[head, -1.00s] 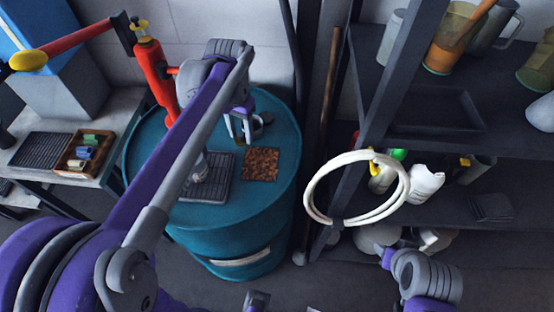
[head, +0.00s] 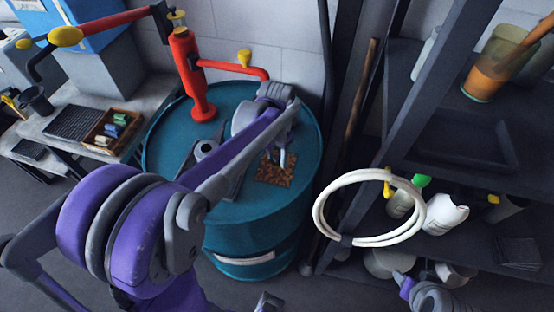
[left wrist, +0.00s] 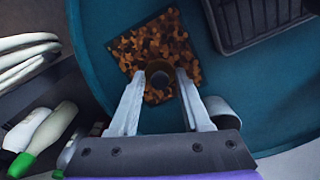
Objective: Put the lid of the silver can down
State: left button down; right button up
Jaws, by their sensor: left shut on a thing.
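My left gripper (head: 279,158) is over the brown speckled mat (head: 270,176) on top of the teal drum. In the left wrist view its two fingers are shut on a small round dark lid (left wrist: 158,74), which lies in front of the mat (left wrist: 125,48). I cannot tell whether the lid touches the mat. A grey-silver can (left wrist: 223,113) stands on the drum just beside the right finger in that view. In the head view the can is hidden behind my left arm.
A white hose coil (head: 330,215) hangs from the dark shelf at right. A bench with a box of spools (head: 113,130) stands at left.

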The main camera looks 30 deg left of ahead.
pick_arm(q)
notch_tip(320, 180, down, 2)
jog(key=shift+f, duration=0.15)
jog(key=shift+c, duration=1.8)
grip_release()
